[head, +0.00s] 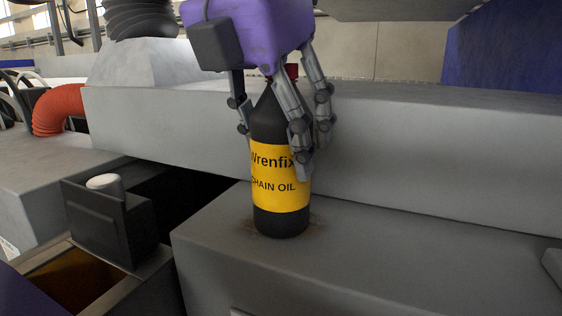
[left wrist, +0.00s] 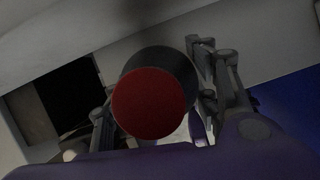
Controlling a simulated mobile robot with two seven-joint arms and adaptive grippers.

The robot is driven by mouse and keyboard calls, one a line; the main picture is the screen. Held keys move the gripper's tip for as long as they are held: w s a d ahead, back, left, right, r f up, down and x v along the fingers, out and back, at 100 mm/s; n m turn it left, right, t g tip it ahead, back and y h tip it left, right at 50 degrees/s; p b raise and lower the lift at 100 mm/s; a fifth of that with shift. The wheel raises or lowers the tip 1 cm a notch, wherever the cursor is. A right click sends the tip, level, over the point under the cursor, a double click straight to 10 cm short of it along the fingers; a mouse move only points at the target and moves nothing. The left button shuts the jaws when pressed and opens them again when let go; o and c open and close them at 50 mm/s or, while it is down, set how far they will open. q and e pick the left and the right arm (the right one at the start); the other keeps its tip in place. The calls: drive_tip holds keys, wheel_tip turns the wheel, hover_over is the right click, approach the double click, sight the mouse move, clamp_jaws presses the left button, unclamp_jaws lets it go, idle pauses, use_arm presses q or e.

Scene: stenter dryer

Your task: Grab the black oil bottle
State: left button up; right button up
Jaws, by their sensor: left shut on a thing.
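The black oil bottle (head: 279,222) stands upright on a grey machine ledge, with a yellow label reading "Wrenfix CHAIN OIL". My left gripper (head: 275,140) comes down over it from above and is shut on its upper body, with fingers on both sides. The bottle's red cap (head: 291,71) is partly hidden behind the fingers. In the left wrist view the red cap (left wrist: 149,103) is seen from above between the fingers, with the black shoulder (left wrist: 165,62) of the bottle behind it. My right gripper is in neither view.
The grey ledge (head: 400,260) has a brown stain around the bottle's base. A raised grey beam (head: 420,150) runs behind the bottle. At the left are a dark bracket with a white knob (head: 103,181), an open gap, and an orange hose (head: 58,109).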

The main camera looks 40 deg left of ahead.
use_arm(q)
drive_tip(key=c, duration=0.6)
drive_tip(key=shift+w+r, duration=0.1)
drive_tip(key=shift+r, duration=0.05)
